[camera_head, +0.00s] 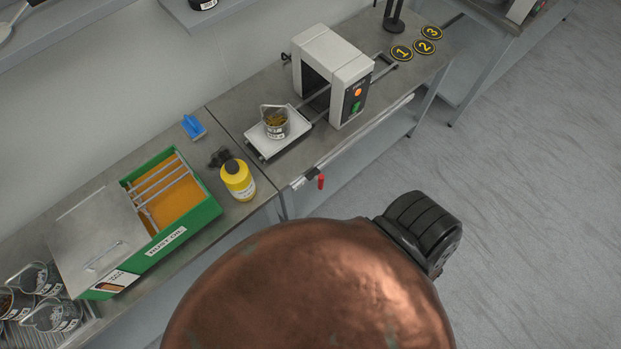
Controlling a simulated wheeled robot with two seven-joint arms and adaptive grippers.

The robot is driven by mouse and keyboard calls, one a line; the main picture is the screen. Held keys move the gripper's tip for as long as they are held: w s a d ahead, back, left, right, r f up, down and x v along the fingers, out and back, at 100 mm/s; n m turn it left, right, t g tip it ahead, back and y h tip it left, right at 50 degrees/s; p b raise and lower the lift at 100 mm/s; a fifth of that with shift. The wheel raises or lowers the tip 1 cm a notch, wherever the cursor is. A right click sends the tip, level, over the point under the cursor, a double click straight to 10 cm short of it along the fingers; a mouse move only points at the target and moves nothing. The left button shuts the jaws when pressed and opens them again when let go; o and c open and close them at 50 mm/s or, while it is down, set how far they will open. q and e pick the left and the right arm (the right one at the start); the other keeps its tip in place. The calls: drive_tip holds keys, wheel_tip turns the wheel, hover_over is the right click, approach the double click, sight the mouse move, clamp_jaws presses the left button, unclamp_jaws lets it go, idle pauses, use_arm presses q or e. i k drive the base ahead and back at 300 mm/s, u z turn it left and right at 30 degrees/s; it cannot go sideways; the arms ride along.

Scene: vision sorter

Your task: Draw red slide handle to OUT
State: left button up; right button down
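The red slide handle (321,181) hangs at the front edge of the middle bench, at the left end of a pale rail (365,134) that runs along that edge. A small black piece joins it to the rail. A small white label (299,184) sits beside it, too small to read. The grey-white sorter box (332,70) stands on the bench with an orange and a green button. A white tray (263,141) on rails is at its left opening and bears a metal bucket (276,126) with brownish contents. Neither of my grippers is in view.
A yellow bottle (238,182), a blue item (193,126) and a green tray of orange liquid (205,211) stand on the left bench. Metal buckets (66,317) are at lower left. Numbered discs (401,53) lie beyond the sorter. Grey floor at right is clear.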

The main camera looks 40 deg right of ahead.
sight(313, 173)
drive_tip(key=u, duration=0.05)
drive_tip(key=k, duration=1.45)
drive_tip(key=z, duration=1.7)
drive_tip(key=i, duration=0.5)
drive_tip(key=z, duration=0.05)
